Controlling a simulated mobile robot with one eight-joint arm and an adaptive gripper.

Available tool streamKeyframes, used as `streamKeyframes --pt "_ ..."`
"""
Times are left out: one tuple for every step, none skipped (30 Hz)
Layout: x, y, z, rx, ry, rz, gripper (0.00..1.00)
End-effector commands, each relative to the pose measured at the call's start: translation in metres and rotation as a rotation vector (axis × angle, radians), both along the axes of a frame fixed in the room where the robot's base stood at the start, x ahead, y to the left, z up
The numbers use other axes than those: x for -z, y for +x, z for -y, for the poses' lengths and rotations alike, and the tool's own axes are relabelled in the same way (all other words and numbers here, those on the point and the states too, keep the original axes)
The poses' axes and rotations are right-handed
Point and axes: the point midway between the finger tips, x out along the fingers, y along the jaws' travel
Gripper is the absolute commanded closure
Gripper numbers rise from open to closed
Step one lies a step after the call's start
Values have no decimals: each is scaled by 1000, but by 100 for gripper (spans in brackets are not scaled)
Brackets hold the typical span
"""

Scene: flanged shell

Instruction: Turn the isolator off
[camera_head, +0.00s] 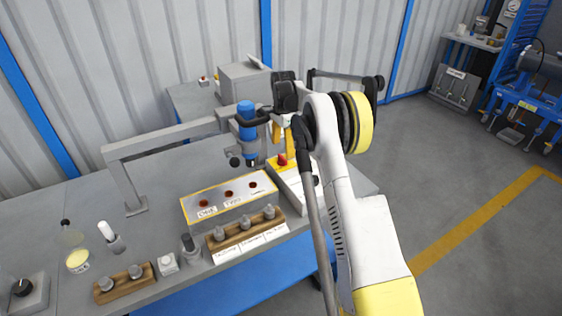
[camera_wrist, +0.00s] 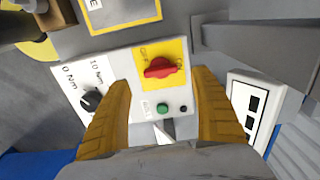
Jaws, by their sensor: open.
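The isolator is a red rotary knob (camera_wrist: 162,68) on a yellow plate (camera_wrist: 150,53), set on a white control box (camera_wrist: 140,94). The plate has lettering too small to read fully. In the head view the red knob (camera_head: 282,160) shows just below my gripper (camera_head: 283,143). In the wrist view my gripper (camera_wrist: 164,88) is open, its two yellow-brown fingers on either side of the box's middle. The knob lies between and a little beyond the fingertips, and nothing is held. I cannot tell the exact gap to the knob.
A black dial (camera_wrist: 90,100) and a green button (camera_wrist: 162,108) sit on the same box. A blue tool (camera_head: 247,125) hangs from a grey arm at the left. A fixture plate (camera_head: 221,212) and a wooden block with knobs (camera_head: 243,232) stand nearby on the bench.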

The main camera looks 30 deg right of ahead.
Motion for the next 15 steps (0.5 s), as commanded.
streamKeyframes --pt "14 0 0 -1 0 0 26" --pt "20 0 0 -1 0 0 26" --pt "27 0 0 -1 0 0 26" --pt "31 0 0 -1 0 0 26" --pt "36 0 0 -1 0 0 26" --pt "41 0 0 -1 0 0 26" --pt "44 0 0 -1 0 0 26" --pt "46 0 0 -1 0 0 26" --pt "49 0 0 -1 0 0 26" --pt "51 0 0 -1 0 0 26" --pt "52 0 0 -1 0 0 26" --pt "53 0 0 -1 0 0 26" --pt "53 0 0 -1 0 0 26" --pt "53 0 0 -1 0 0 26" --pt "53 0 0 -1 0 0 26"
